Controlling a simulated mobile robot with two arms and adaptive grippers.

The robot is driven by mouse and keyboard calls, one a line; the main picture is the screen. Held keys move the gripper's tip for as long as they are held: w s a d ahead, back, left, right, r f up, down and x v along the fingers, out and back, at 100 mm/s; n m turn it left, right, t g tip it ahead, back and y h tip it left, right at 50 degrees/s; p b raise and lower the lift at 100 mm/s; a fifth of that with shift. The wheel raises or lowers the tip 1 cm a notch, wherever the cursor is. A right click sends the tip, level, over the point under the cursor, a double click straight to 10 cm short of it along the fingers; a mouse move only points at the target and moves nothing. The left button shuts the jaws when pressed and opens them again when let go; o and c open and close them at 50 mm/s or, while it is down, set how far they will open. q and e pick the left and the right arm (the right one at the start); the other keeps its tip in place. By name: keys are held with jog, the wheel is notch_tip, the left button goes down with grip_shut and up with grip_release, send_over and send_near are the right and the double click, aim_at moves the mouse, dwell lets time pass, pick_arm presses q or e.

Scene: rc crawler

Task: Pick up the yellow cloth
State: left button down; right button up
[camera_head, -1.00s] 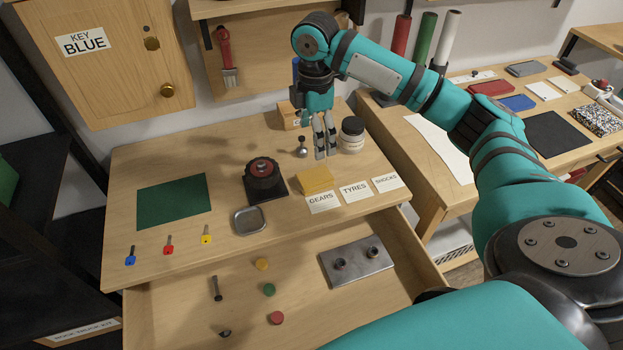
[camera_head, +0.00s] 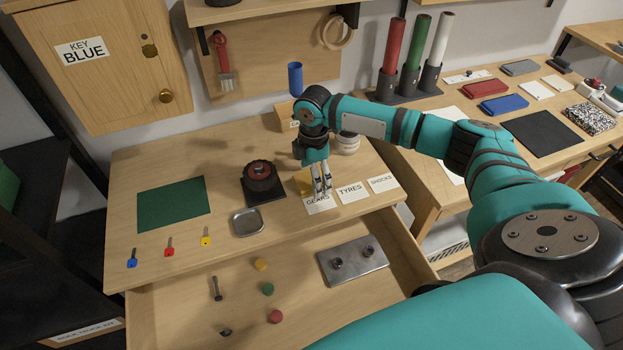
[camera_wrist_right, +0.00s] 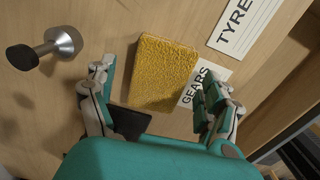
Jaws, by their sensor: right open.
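The yellow cloth (camera_head: 303,183) lies on the wooden tabletop by the GEARS card, partly hidden behind my right gripper in the head view. In the right wrist view the cloth (camera_wrist_right: 162,72) is a flat, textured yellow rectangle overlapping the edge of the GEARS card (camera_wrist_right: 205,82). My right gripper (camera_head: 323,190) is open and above the tabletop at the cloth. In the wrist view its fingers (camera_wrist_right: 160,98) are spread wide to the left and right of the cloth's near part, with nothing between them held. My left gripper is not in view.
A black and red part on a black base (camera_head: 262,180) and a small metal tray (camera_head: 248,222) stand left of the cloth. TYRES (camera_head: 352,191) and SHOCKS (camera_head: 383,182) cards lie to its right. An open drawer (camera_head: 180,310) with small parts is in front. A metal knob-like tool (camera_wrist_right: 45,48) stands nearby.

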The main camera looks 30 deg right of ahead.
jog(key=c, duration=1.2)
jog(key=shift+r, duration=0.1)
